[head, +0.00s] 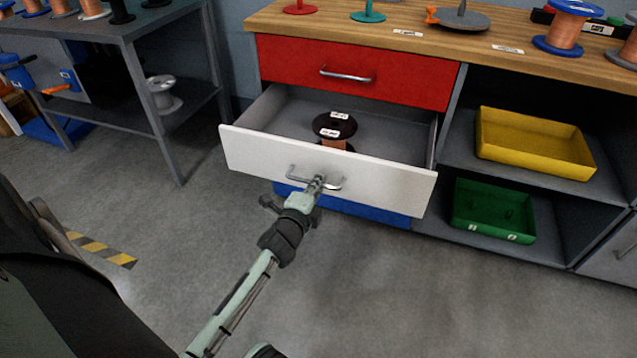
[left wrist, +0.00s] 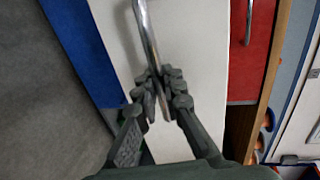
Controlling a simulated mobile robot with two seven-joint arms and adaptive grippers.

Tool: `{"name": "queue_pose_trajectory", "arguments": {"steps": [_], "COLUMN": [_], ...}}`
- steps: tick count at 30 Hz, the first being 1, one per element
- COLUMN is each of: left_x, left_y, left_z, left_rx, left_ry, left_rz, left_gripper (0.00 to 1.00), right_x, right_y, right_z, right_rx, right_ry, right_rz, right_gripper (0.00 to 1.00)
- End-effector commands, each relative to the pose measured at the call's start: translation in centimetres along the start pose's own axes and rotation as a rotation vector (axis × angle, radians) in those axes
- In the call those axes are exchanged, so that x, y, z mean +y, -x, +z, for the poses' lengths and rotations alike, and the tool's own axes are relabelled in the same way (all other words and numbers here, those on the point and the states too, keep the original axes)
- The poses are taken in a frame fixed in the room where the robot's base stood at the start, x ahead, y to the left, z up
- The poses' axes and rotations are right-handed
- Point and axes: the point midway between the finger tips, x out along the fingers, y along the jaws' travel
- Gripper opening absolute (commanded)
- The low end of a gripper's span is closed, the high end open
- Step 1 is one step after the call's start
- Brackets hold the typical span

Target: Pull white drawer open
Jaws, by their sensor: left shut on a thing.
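The white drawer (head: 385,187) is open, pulled out from the cabinet below the red drawer. Its silver bar handle (head: 303,175) is on the white front. My left gripper (head: 318,184) is at the handle and shut on it. In the left wrist view, the fingers (left wrist: 160,92) close around the handle bar (left wrist: 148,35), with the white front (left wrist: 195,45) behind. A spool with a dark top (head: 335,125) and copper winding stands inside the drawer. My right gripper is not in view.
The red drawer (head: 410,82) above is shut. A blue drawer front (head: 375,210) shows below. A yellow bin (head: 530,140) and a green bin (head: 490,212) sit on shelves at right. A grey table (head: 150,85) stands at left. The floor in front is clear.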

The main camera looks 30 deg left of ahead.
Motion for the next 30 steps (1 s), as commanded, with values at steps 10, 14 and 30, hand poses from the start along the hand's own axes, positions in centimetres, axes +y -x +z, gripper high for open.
{"name": "queue_pose_trajectory", "arguments": {"steps": [10, 14, 30], "left_x": [0.0, 0.0, 0.1], "left_y": [0.0, 0.0, 8.8], "left_z": [0.0, 0.0, 0.0], "left_rx": [0.0, 0.0, 0.0], "left_ry": [0.0, 0.0, 0.001], "left_rz": [0.0, 0.0, 0.002], "left_gripper": [0.3, 0.3, 0.3], "right_x": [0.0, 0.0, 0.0], "right_y": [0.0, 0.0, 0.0], "right_z": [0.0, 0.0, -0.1], "right_rx": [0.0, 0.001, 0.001], "right_ry": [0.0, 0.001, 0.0], "right_rz": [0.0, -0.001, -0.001], "right_gripper": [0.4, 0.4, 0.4]}}
